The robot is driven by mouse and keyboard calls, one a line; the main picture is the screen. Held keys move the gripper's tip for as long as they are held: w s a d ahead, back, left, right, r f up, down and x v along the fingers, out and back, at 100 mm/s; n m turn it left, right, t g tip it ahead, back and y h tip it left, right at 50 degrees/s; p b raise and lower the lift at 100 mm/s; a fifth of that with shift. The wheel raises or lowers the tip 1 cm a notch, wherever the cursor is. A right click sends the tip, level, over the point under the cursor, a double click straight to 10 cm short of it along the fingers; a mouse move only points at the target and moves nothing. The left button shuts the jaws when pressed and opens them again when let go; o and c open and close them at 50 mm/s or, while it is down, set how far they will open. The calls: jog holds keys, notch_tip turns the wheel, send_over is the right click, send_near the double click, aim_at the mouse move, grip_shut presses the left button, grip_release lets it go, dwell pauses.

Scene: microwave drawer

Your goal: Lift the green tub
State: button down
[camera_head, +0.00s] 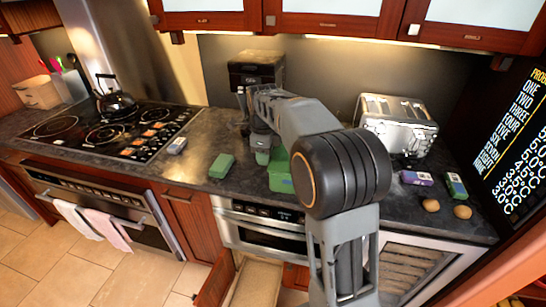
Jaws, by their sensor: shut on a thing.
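My gripper (262,146) points down over the counter, left of my arm's dark round joint. It is shut on a small green thing, which looks like the green tub (263,157); the fingers hide its upper part. I cannot tell whether it touches the counter. A larger green block-like thing (279,180) sits just to its right, partly hidden behind my arm. A flat green box (222,166) lies apart on the counter to the left.
The dark counter (205,150) carries a cooktop with a black kettle (116,103) at left and a toaster (398,120) at right. A purple box (416,178) and two brown round items lie at right. Below is an oven-like appliance (262,232) and an open cabinet door.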

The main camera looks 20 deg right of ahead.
notch_tip(320, 180, up, 6)
jog(key=a+p, duration=0.1)
jog(key=p, duration=0.3)
jog(key=shift+s, duration=0.4)
jog(key=shift+a+f, duration=0.15)
jog(key=shift+a, duration=0.05)
